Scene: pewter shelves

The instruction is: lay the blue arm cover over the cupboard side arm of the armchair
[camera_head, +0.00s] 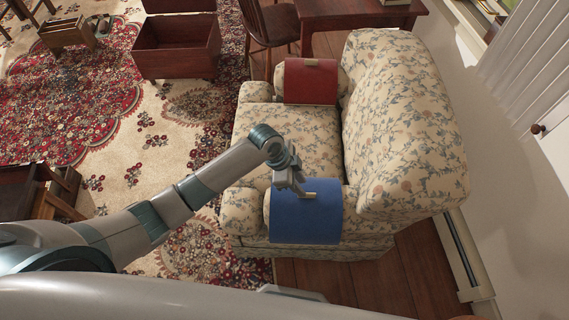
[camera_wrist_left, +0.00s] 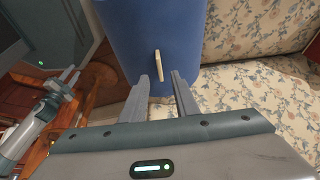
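The blue arm cover (camera_head: 306,222) lies draped over the near arm of the floral armchair (camera_head: 405,130), hanging down its outer side. A small pale wooden tab (camera_head: 310,195) stands on its top. In the left wrist view, the blue cover (camera_wrist_left: 150,25) and its tab (camera_wrist_left: 158,65) are just ahead of the fingers. My left gripper (camera_head: 293,186) is over the near arm, open and empty, its fingers apart from the tab. My right gripper (camera_wrist_left: 68,78) seems to show small at the left of the wrist view; its opening is unclear.
A red cover (camera_head: 311,85) with a similar tab lies over the far arm. A wooden chair (camera_head: 270,25) and table (camera_head: 350,12) stand beyond. A white door with a knob (camera_head: 538,130) is at right. Red-brown crates (camera_head: 177,50) stand on the patterned rug.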

